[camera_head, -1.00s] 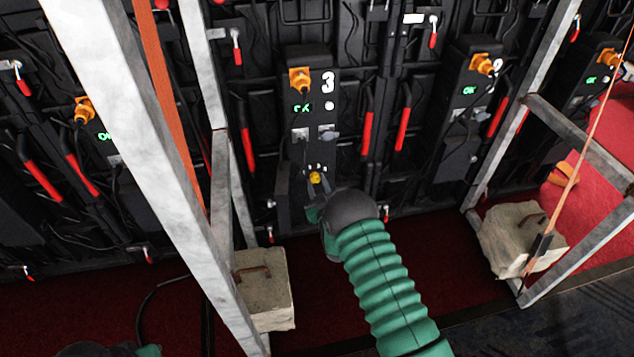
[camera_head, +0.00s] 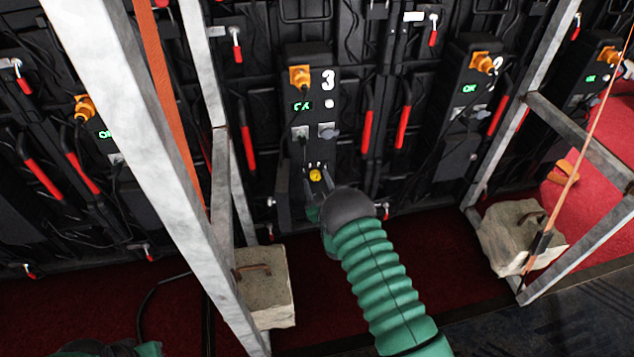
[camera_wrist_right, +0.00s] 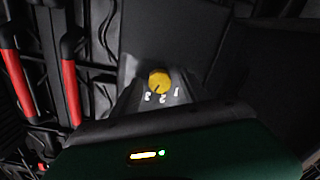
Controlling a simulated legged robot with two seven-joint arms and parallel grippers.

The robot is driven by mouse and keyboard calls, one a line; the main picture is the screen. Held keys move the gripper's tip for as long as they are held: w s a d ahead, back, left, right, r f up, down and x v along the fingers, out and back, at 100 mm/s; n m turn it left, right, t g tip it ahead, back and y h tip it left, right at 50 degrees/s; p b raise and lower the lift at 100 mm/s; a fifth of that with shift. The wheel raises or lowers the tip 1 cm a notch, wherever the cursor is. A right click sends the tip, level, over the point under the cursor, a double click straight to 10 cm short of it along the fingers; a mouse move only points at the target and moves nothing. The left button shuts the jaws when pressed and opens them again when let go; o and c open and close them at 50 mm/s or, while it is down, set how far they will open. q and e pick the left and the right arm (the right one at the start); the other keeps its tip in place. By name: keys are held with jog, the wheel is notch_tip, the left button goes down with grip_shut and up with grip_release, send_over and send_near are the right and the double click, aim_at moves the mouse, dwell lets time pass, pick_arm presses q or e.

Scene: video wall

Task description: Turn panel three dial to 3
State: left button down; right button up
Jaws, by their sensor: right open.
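Panel three (camera_head: 311,110) is a black upright box with a white 3, a lit green display and an orange plug. Its yellow dial (camera_head: 315,175) sits near the bottom. In the right wrist view the dial (camera_wrist_right: 159,80) shows clearly, with white numerals 1, 2 and 3 beside it; its dark mark points toward the numerals, but I cannot tell exactly which. My right gripper (camera_head: 318,183) is open, with its fingers apart in front of the dial; contact cannot be told. My left arm shows only at the bottom left edge; its gripper is out of view.
Pale metal frame posts (camera_head: 165,170) stand left of panel three, with an orange strap. A stone-like weight (camera_head: 262,300) sits at their foot, another (camera_head: 512,240) at right. Red-handled levers (camera_head: 403,128) flank the panel. Red floor lies below.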

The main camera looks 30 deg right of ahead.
jog(key=p+v, duration=0.7)
jog(key=v, duration=1)
jog(key=shift+w+d+f, duration=0.1)
jog(key=shift+f, duration=0.05)
